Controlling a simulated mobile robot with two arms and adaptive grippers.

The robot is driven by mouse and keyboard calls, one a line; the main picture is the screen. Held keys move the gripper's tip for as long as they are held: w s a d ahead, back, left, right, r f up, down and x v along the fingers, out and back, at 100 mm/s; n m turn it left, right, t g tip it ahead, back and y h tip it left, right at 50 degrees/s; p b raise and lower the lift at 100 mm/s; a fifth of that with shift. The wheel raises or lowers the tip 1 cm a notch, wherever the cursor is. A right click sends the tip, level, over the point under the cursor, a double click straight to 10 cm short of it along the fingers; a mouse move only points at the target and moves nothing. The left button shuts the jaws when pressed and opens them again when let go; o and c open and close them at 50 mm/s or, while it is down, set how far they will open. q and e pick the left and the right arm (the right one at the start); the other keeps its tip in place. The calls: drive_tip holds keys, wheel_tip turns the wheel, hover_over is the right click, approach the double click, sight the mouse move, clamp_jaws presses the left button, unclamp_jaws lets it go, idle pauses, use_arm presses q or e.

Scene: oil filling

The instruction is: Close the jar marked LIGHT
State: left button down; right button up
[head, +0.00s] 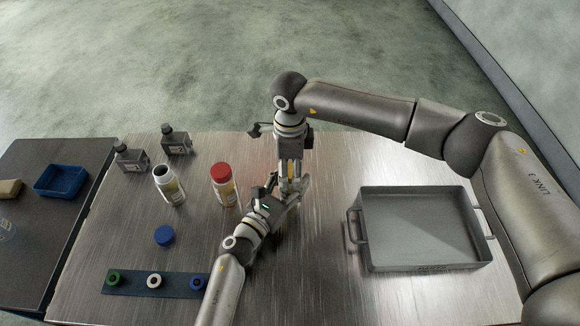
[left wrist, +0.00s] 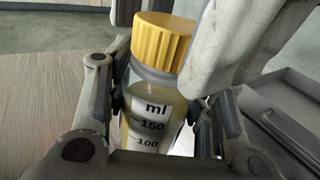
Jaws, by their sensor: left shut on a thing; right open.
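In the left wrist view a clear jar (left wrist: 150,118) with yellowish liquid and an ml scale is gripped by my left gripper (left wrist: 158,110). A ribbed yellow lid (left wrist: 162,40) sits on its mouth. My left gripper also shows in the head view (head: 277,200), where it largely hides the jar. My right gripper (head: 290,182) points down over the jar and is open. One of its pale fingers (left wrist: 235,40) is beside the lid; I cannot tell whether it touches. No LIGHT marking is readable.
A red-lidded jar (head: 223,186) and a lidless jar (head: 170,187) stand left of my grippers. A blue lid (head: 164,235) lies in front. A strip (head: 133,283) holds coloured rings. Two dark bottles (head: 131,158) (head: 176,140) stand behind. A grey tray (head: 420,225) lies at right.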

wheel_tip(320, 180, up, 12)
idle(0.5)
use_arm(q)
drive_tip(key=c, duration=0.6)
unclamp_jaws()
drive_tip(key=shift+s, duration=0.1)
drive_tip(key=v, duration=1.2)
